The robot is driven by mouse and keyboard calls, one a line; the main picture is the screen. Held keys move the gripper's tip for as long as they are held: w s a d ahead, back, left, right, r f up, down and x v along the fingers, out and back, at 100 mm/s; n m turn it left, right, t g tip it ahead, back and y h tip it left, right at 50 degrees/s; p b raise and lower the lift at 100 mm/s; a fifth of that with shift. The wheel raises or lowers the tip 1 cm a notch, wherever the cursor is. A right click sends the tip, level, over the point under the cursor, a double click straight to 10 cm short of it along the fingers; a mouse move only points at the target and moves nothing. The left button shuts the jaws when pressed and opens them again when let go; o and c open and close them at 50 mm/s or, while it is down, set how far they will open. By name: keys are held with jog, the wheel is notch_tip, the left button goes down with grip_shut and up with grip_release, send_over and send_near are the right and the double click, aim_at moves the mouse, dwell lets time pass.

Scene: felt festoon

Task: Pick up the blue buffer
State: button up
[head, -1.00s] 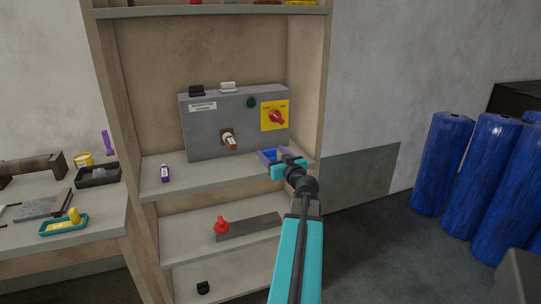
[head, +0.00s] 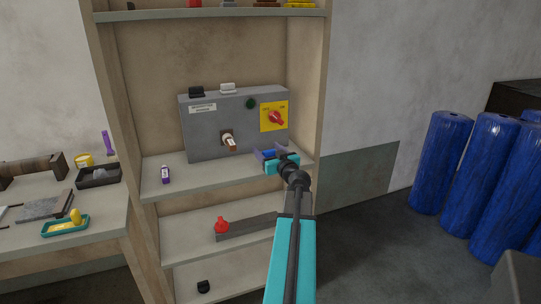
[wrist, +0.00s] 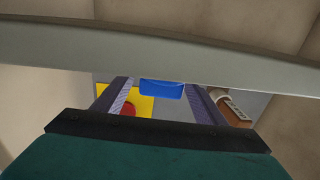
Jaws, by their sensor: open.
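The blue buffer (head: 268,154) sits on the middle shelf, in front of the grey box, and is partly hidden by my gripper in the head view. My gripper (head: 269,152) reaches toward it from the front, its fingers apart. In the wrist view the buffer (wrist: 161,89) shows between the two open fingers (wrist: 160,95), near their tips, with a gap to each side. Its upper part in that view is cut off by the pale shelf edge. I cannot tell how far forward the fingers reach past it.
The grey box (head: 207,130) with a yellow switch plate (head: 267,122) and a protruding lever (head: 229,142) stands close behind. A purple bottle (head: 165,174) is left on the same shelf (head: 195,178). The cabinet's right side panel (head: 313,90) is near my gripper.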

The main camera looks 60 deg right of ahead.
jog(key=shift+x, duration=1.25)
jog(key=shift+c, duration=0.2)
jog(key=c, duration=1.1)
